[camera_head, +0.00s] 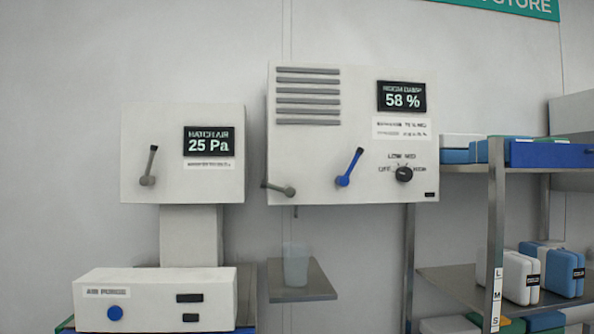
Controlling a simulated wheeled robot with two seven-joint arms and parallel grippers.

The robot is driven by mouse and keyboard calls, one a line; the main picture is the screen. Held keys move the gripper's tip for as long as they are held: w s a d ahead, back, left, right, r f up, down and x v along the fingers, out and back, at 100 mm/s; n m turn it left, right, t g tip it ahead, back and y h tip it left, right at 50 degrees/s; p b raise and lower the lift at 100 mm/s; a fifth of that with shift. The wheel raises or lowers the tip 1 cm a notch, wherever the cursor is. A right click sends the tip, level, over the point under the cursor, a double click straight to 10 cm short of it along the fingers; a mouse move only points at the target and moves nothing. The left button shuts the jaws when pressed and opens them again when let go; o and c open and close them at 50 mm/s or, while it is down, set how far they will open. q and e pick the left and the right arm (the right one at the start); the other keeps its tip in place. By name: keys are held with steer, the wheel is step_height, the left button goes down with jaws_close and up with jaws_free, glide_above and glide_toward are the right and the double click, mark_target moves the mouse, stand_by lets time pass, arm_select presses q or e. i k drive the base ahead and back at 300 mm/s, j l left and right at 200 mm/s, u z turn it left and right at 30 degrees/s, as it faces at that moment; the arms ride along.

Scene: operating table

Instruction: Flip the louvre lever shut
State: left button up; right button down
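A white wall box (350,130) carries a louvre of grey slats (308,95) at its upper left. A grey lever (278,189) sits at the box's lower left, its arm lying nearly level and pointing left from its pivot. A blue lever (349,168) with a dark tip sits right of it, tilted up to the right. Neither lever has a readable label, so I cannot tell by name which works the louvre. The slats show as dark grey bands; whether they are open is unclear. Neither of my grippers is in view.
A black dial (404,174) sits right of the blue lever. A cup (295,264) stands on a small shelf (315,283) below. A metal rack (496,220) stands at right.

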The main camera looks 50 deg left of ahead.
mark_target(340, 181)
steer(key=u, duration=1.15)
